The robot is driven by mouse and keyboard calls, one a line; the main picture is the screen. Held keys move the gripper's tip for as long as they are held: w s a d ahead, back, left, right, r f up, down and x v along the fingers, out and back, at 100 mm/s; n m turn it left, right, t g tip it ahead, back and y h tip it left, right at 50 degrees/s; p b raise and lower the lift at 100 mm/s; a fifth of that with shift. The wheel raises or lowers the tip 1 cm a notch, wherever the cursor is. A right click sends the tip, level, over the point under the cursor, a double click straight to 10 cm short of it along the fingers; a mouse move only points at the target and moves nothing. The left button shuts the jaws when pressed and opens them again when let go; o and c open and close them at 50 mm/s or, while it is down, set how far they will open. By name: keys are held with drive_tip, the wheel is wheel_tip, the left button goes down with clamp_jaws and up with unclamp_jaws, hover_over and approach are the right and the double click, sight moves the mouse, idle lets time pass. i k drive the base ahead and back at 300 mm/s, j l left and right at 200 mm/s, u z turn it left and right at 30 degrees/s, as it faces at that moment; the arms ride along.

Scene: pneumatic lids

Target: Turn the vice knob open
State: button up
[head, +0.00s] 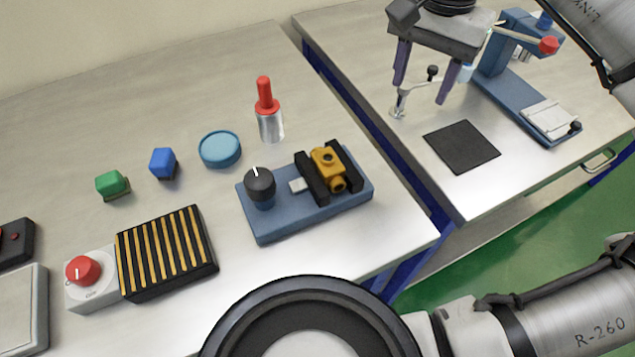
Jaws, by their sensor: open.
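The vice (278,226) has a blue base and stands near the front right edge of the left table. Its black knob (260,187) with a white pointer mark sits on the left end of the base. The dark jaws (311,180) at the right end stand around a yellow fitting (327,166). My gripper (421,102) is open, pointing down over the right table, well to the right of and above the vice. Nothing shows between its fingers except a small metal clamp-like part (402,98) behind or below them.
A red-topped bottle (268,115) and a blue round lid (220,149) stand behind the vice. A black-and-gold striped block (165,252) and a red knob box (90,280) are to its left. A blue press (510,85) and black mat (462,147) occupy the right table.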

sight(259, 184)
drive_tip(key=k+j+u, duration=0.15)
drive_tip(key=k, duration=1)
